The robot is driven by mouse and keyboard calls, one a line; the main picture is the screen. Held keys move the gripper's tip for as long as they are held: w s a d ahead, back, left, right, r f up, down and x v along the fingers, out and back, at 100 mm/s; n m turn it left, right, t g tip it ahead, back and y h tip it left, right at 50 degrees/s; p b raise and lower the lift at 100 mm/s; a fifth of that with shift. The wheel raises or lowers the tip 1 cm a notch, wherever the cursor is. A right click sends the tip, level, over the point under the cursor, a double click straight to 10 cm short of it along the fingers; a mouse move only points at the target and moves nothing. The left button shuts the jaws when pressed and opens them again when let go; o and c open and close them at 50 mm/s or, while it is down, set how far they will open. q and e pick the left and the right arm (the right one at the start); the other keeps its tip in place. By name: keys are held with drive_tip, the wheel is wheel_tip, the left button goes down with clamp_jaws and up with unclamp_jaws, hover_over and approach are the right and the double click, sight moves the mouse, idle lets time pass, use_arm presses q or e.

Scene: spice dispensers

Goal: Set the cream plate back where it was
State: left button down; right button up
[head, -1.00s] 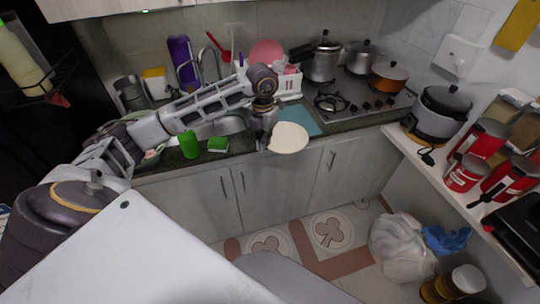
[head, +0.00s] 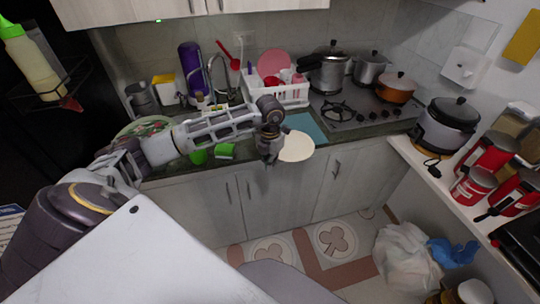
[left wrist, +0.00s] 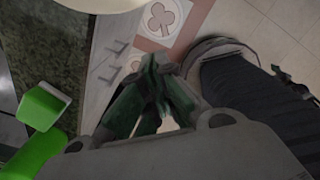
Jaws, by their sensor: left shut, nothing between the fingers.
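The cream plate (head: 299,147) is at the front edge of the counter, in front of the blue mat (head: 312,124). Its near part overlaps the cabinet fronts in the head view, and I cannot tell whether it rests fully on the counter. A pale part of it shows at the top of the left wrist view (left wrist: 112,3). My left gripper (head: 269,160) points down just left of the plate, by the counter edge. In the left wrist view its fingers (left wrist: 155,75) are together with nothing between them, below the plate's rim in the picture. My right gripper is out of view.
A green cup (head: 197,157) and a green-and-white block (head: 226,151) stand on the counter left of the gripper. Behind are the dish rack (head: 280,97) and sink. The stove (head: 357,108) with pots is to the right. Floor in front is open; a white bag (head: 402,254) lies right.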

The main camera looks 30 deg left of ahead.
use_arm(q)
drive_tip(key=w+f+p, duration=0.1)
drive_tip(key=w+f, duration=0.2)
drive_tip(key=w, duration=0.1)
drive_tip(key=shift+f+p, duration=0.3)
drive_tip(key=shift+f, duration=0.05)
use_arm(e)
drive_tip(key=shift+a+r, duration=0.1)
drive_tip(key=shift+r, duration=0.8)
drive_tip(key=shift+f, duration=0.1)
